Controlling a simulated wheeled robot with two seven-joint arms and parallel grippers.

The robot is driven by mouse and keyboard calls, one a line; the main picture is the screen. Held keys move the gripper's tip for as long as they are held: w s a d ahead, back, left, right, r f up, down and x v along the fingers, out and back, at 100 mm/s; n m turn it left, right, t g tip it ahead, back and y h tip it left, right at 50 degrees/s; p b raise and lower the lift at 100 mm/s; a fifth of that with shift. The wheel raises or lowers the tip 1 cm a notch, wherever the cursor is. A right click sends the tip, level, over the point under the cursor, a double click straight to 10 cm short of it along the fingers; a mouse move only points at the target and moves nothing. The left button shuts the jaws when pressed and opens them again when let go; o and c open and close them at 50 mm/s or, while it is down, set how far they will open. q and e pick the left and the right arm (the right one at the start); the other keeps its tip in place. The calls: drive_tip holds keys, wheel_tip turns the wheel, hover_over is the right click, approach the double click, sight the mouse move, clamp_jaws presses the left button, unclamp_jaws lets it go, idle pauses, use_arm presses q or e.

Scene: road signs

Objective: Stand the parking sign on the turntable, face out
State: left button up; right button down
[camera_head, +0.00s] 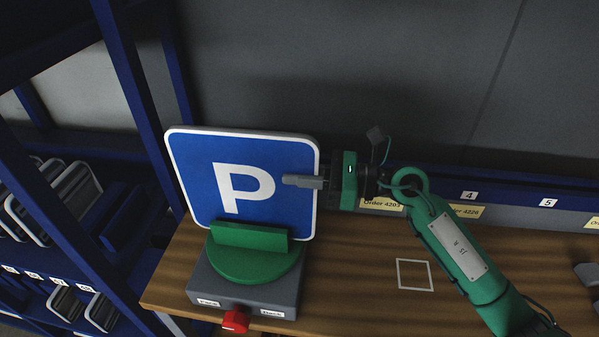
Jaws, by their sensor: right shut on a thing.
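The parking sign (200,170) is a blue square plate with a white border and a white P. It is upright with its P side towards me, and its lower edge is behind the green holder block (249,237) on the turntable. The green turntable disc (255,268) sits on a grey base (210,287) with a red knob (235,320) in front. My right gripper (303,182) is shut on the sign's right edge. Whether the sign rests fully in the holder is hidden. My left gripper is not in view.
A blue rack (135,90) with several stored plates stands left. The wooden table (350,290) has a white square outline (414,274) right of the turntable. A ledge with numbered labels (469,196) runs along the back. Grey objects (588,274) lie at the right edge.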

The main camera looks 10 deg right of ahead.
drive_tip(key=shift+f, duration=0.3)
drive_tip(key=shift+f, duration=0.1)
drive_tip(key=shift+f+b, duration=0.25)
drive_tip(key=shift+b, duration=0.2)
drive_tip(key=c, duration=1.4)
unclamp_jaws()
drive_tip(key=shift+o, duration=0.4)
drive_tip(key=shift+f, duration=0.1)
